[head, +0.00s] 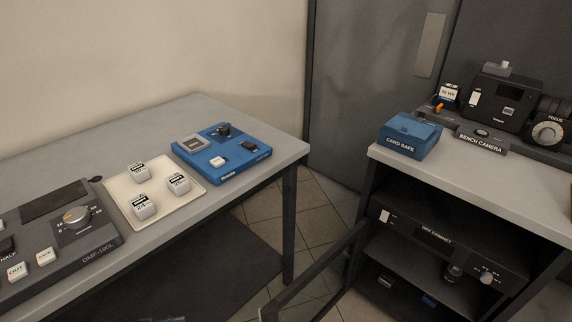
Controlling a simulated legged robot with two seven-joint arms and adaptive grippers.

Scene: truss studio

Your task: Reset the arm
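Neither of my grippers nor my arms can be made out in the head view. A small sliver of something shows at the bottom edge under the left table, too cut off to identify.
A right bench (480,190) carries a blue card safe box (409,136) and a bench camera (500,103). Below, the dry cabinet (430,232) has its door (318,280) swung open into the gap between the tables. Tiled floor (318,215) shows there.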

